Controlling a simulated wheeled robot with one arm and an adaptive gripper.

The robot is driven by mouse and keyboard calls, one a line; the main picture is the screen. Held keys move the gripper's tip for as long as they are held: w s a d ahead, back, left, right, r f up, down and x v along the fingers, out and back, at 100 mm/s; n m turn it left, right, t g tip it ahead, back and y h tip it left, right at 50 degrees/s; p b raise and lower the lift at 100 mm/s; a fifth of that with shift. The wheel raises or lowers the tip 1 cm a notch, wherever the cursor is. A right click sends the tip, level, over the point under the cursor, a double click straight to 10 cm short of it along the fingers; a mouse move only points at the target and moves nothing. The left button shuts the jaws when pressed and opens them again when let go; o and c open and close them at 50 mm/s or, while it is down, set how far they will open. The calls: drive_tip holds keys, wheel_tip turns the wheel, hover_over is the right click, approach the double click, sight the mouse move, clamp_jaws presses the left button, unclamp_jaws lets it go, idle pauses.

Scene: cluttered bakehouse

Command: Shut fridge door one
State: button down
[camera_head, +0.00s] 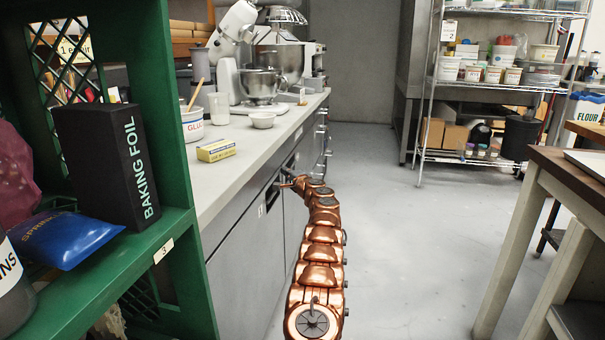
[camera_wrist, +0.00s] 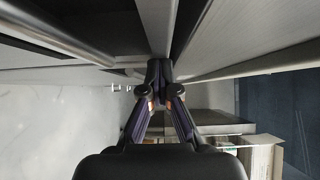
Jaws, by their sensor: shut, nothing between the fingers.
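The grey under-counter fridge front (camera_head: 240,262) runs along the left of the aisle in the head view. A small pale label (camera_head: 262,211) is on it, too small to read surely. A dark recess shows near my gripper (camera_head: 285,183), at the far end of my copper arm beside the front. In the wrist view my gripper (camera_wrist: 160,78) has its fingers together, with nothing between them. Grey panel edges (camera_wrist: 157,25) and dark gaps lie just beyond the fingertips. I cannot tell whether they touch, or how far door one stands open.
The counter (camera_head: 215,180) holds a stand mixer (camera_head: 262,80), a yellow box (camera_head: 216,150) and bowls. A green shelf (camera_head: 185,270) stands close on the left, a wooden table (camera_head: 565,175) on the right. The floor (camera_head: 400,230) between is clear.

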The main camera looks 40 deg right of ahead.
drive_tip(key=shift+w+a+f+y, duration=0.1)
drive_tip(key=shift+w+a+y, duration=0.2)
drive_tip(key=shift+w+a, duration=0.65)
drive_tip(key=shift+s, duration=0.2)
drive_tip(key=shift+s+d, duration=0.1)
drive_tip(key=shift+s, duration=0.05)
drive_tip(key=s+d, duration=0.2)
drive_tip(key=s, duration=1.2)
drive_tip(key=shift+s, duration=0.15)
